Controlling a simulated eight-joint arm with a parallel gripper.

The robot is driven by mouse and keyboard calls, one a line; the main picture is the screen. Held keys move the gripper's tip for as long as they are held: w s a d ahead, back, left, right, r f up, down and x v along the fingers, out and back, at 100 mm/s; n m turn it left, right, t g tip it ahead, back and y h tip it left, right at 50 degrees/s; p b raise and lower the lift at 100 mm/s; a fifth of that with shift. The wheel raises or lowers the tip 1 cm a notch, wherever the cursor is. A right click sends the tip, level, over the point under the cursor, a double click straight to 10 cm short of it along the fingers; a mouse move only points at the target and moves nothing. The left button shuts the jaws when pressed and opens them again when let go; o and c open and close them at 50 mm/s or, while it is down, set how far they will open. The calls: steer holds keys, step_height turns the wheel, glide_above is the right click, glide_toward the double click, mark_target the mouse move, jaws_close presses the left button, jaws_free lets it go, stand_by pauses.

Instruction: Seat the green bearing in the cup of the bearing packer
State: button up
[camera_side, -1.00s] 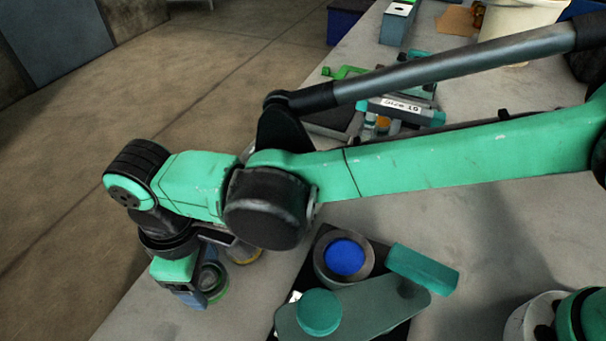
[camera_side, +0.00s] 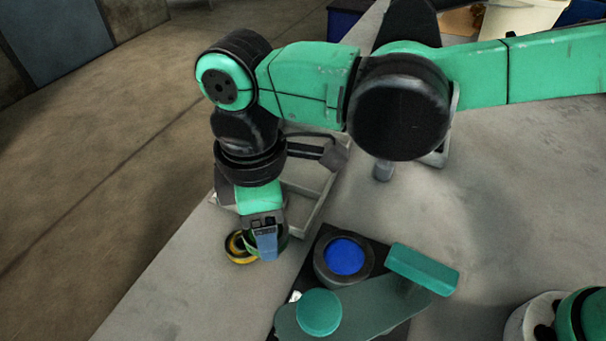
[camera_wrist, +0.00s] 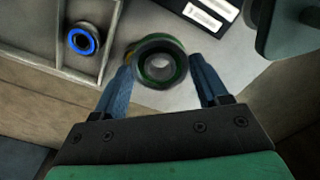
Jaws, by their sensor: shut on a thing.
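My gripper (camera_side: 268,250) is shut on the green bearing, a dark ring with a green band. In the wrist view the green bearing (camera_wrist: 160,62) sits between the two blue fingers of my gripper (camera_wrist: 163,85). In the side view it is mostly hidden behind a finger. The bearing packer (camera_side: 385,305) stands to the right of my gripper. Its cup (camera_side: 345,257) is a dark ring with a blue inside, and no bearing shows in it. My gripper is apart from the cup, to its left.
A pale compartment tray (camera_wrist: 60,18) holds a blue-ringed bearing (camera_wrist: 82,40). A teal block (camera_side: 422,269) and a round green knob (camera_side: 319,312) are at the packer. Bare bench lies right of the packer.

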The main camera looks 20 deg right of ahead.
steer(key=s+d+r+n, duration=0.2)
steer(key=d+n, duration=0.1)
steer(key=d, duration=0.5)
glide_above(344, 257)
steer(key=shift+f, duration=3.2)
steer(key=shift+f, duration=0.25)
steer(key=shift+f, duration=0.6)
steer(key=o, duration=1.3)
step_height(344, 257, up, 7)
